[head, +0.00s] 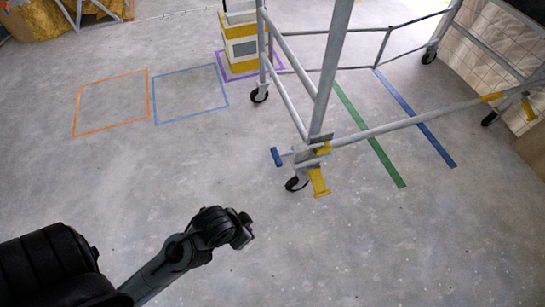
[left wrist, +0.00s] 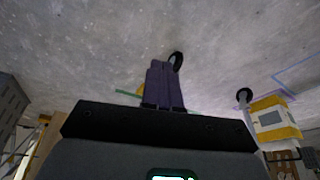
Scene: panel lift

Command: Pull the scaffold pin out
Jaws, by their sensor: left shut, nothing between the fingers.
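The scaffold pin shows in the head view as a blue handle (head: 277,157) with a short pale shaft at the corner of the scaffold (head: 317,150), left of its near post. The pin's inner end is hidden in the corner bracket. My left gripper (head: 243,230) is in front of the pin, nearer to me and a little left, well apart from it. In the left wrist view its fingers (left wrist: 165,85) are together and empty. The pin cannot be made out in that view. My right gripper is not in view.
A caster (head: 297,184) and a yellow pedal (head: 319,182) sit below the pin. A yellow and white stack (head: 240,48) stands behind at the upper middle. Orange (head: 110,103) and blue taped squares (head: 190,94) mark the floor. The floor around my left gripper is clear.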

